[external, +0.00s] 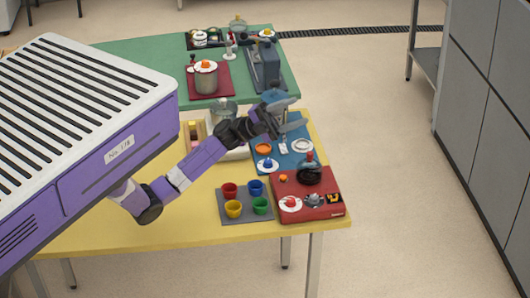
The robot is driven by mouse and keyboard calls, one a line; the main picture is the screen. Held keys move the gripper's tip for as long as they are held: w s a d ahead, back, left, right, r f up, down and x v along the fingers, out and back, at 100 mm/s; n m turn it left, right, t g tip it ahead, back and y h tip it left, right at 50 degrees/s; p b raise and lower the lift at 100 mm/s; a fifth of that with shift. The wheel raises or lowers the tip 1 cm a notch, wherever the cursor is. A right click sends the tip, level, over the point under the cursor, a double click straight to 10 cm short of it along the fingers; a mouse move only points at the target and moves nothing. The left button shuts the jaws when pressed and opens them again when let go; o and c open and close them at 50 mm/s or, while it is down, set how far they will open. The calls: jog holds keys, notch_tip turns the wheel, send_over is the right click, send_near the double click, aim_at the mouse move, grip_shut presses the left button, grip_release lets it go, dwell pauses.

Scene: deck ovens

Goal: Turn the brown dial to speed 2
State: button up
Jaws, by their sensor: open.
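I cannot make out a brown dial for certain at this size. A blue panel (285,163) on the yellow table carries an orange round part (263,148), a white ring-shaped part (301,145) and a blue knob (268,163). A red box (328,213) in front of it carries a red-and-white knob (290,203), a grey knob (315,200) and a dark round part (309,176). My gripper (299,113) is open above the far part of the blue panel and hides some of it. I see no contact with any knob.
A grey mat (226,217) with red, blue, yellow and green cups lies left of the red box. A metal pot (206,78) and a blue-grey machine (266,66) stand on the green table (140,60) behind. The yellow table's (160,228) front left is clear.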

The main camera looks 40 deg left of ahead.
jog(key=w+a+f+m+g+y+b, duration=0.1)
jog(key=w+a+f+m+g+y, duration=0.1)
jog(key=w+a+f+y, duration=0.45)
jog(key=w+a+f+m+g+y, duration=0.2)
jog(key=w+f+y, duration=0.3)
jog(key=f, duration=0.4)
jog(key=a+f+n+y, duration=0.1)
jog(key=a+y, duration=0.3)
jog(key=a, duration=0.5)
jog(key=a+f+n+g+y, duration=0.1)
jog(key=a+f+y, duration=0.3)
jog(key=a, duration=0.5)
jog(key=a+f+n+y, duration=0.2)
jog(key=a+f+y, duration=0.1)
jog(key=a, duration=0.7)
jog(key=shift+s+f+n+g+y, duration=0.1)
jog(key=shift+f+n+g+y, duration=0.2)
jog(key=shift+y, duration=0.35)
jog(key=shift+s, duration=0.15)
jog(key=shift+f, duration=3.8)
